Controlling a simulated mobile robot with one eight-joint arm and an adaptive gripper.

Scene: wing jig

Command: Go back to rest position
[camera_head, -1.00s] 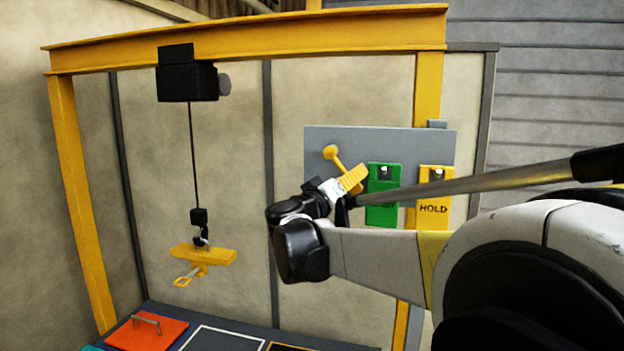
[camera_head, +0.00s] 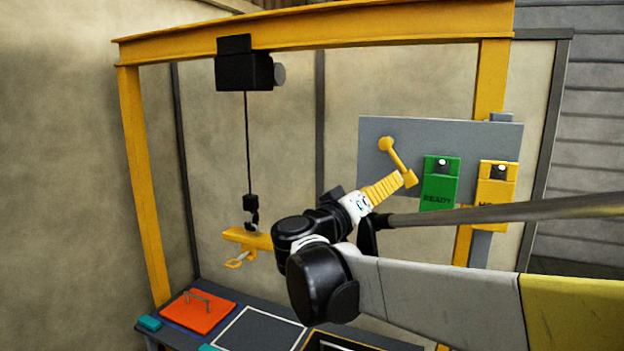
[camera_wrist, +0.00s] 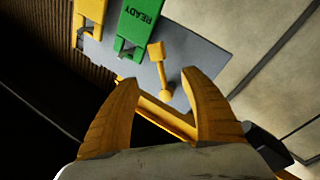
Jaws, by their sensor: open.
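My gripper (camera_wrist: 160,95) shows in the wrist view with its two yellow fingers spread apart and nothing between them. In the head view my gripper (camera_head: 392,184) points up and right toward the grey board, close in the picture to the yellow lever (camera_head: 396,158). In the wrist view the lever (camera_wrist: 160,68) shows beyond the fingertips, with bare board around it. I cannot tell from the head view how far the fingertips are from the lever.
The grey board (camera_head: 377,130) carries a green READY tag (camera_head: 439,184) and a yellow tag (camera_head: 495,183). A yellow gantry (camera_head: 146,190) bears a black hoist (camera_head: 243,72) with a hanging yellow bar (camera_head: 245,238), partly behind my arm. An orange handled plate (camera_head: 199,312) lies on the bench below.

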